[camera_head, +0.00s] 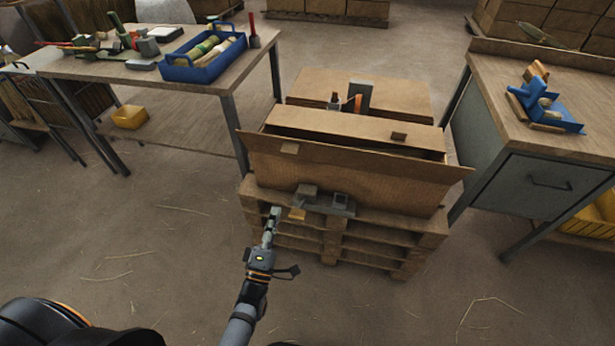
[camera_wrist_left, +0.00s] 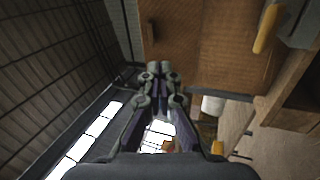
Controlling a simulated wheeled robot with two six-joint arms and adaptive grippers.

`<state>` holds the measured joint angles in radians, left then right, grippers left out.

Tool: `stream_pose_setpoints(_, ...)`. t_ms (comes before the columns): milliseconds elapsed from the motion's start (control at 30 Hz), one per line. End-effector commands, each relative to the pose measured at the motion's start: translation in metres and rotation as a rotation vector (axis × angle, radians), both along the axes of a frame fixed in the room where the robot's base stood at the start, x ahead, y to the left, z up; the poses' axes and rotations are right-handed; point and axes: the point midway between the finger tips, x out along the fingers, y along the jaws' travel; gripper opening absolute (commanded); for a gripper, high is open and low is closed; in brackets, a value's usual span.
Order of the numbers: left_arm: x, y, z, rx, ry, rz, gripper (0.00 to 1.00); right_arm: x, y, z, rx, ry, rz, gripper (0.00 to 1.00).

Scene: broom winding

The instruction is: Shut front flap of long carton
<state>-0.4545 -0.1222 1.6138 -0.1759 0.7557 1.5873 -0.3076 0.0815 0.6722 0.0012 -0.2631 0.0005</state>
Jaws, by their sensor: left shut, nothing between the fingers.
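A long brown carton (camera_head: 410,195) lies on a wooden pallet in the middle of the head view. Its front flap (camera_head: 345,165) slants outward along the near side, its long edge reaching past the carton at both ends, with a small brown tab near its left. The far flap (camera_head: 340,122) lies across the top, with a narrow dark gap between the two flaps. My left gripper (camera_head: 272,212) is shut and empty, low in front of the carton's left part, apart from the flap. Its closed fingertips (camera_wrist_left: 160,68) show in the left wrist view. My right gripper is not in view.
The pallet (camera_head: 335,240) holds grey tools (camera_head: 325,202) at its front edge. Another carton (camera_head: 400,97) stands behind. A workbench with a blue tray (camera_head: 203,68) is at left; a bench with a blue tool (camera_head: 540,103) is at right. The near floor is clear.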

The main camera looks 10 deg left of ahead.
Motion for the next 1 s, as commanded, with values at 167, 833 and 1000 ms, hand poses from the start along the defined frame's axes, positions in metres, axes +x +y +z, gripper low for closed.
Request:
stream_pose_setpoints(167,-0.001,0.0,0.015,-0.04,-0.045,-0.015,0.0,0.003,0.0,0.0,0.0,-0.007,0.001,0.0)
stream_pose_setpoints(833,0.108,-0.004,0.058,-0.037,-0.044,-0.013,0.0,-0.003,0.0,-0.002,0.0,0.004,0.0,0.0)
stream_pose_setpoints(1000,0.124,-0.004,0.064,-0.037,-0.042,-0.012,0.0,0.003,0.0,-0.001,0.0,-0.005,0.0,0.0)
